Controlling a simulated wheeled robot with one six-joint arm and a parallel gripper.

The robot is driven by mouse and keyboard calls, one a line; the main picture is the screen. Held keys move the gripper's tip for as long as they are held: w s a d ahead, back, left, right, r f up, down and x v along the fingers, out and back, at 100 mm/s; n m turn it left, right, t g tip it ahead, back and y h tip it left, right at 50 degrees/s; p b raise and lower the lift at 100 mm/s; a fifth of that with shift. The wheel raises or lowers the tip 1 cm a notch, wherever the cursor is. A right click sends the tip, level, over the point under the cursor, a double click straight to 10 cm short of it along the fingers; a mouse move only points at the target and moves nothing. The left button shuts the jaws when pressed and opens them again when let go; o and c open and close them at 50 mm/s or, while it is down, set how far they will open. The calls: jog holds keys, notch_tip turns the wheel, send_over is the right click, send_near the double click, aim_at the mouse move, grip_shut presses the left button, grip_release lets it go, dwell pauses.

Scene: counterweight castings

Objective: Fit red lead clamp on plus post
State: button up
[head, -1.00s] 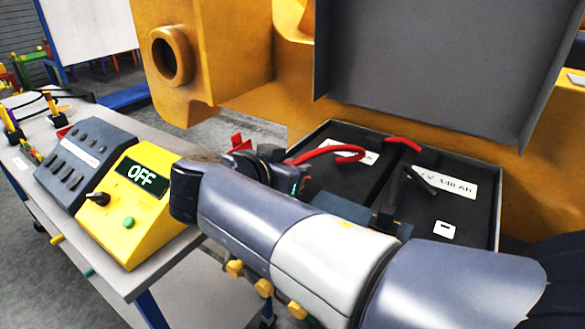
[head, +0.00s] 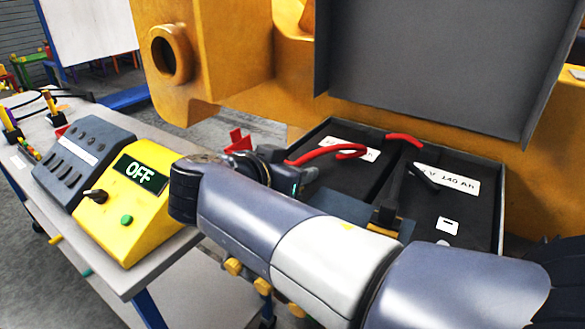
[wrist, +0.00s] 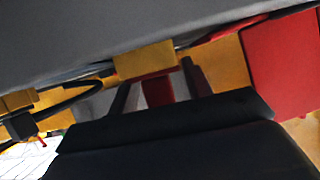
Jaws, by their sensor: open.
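A red lead (head: 325,152) curves over the left part of the open battery box and runs to my wrist. In the wrist view my gripper (wrist: 158,97) is open, with two dark fingers apart. A narrow red part (wrist: 157,90) under a yellow block (wrist: 145,60) shows between the fingers; it looks like the red clamp, but contact is unclear. The plus post cannot be made out. A black lead piece (head: 422,176) lies over the battery label, and a black-and-yellow piece (head: 385,215) stands near the box front.
The grey lid (head: 425,65) stands raised above the box (head: 492,215). A yellow casting (head: 230,60) rises behind. A yellow control box (head: 125,205) reading OFF stands on the bench at left. A red panel (wrist: 285,65) fills the wrist view's right side.

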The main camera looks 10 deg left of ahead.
jog(key=v, duration=1.1)
jog(key=shift+w, duration=0.15)
jog(key=x, duration=1)
jog(key=shift+w+d+f, duration=0.2)
jog(key=shift+w, duration=0.1)
jog(key=shift+r+p, duration=0.3)
jog(key=shift+p, duration=0.1)
jog(key=shift+f, duration=0.2)
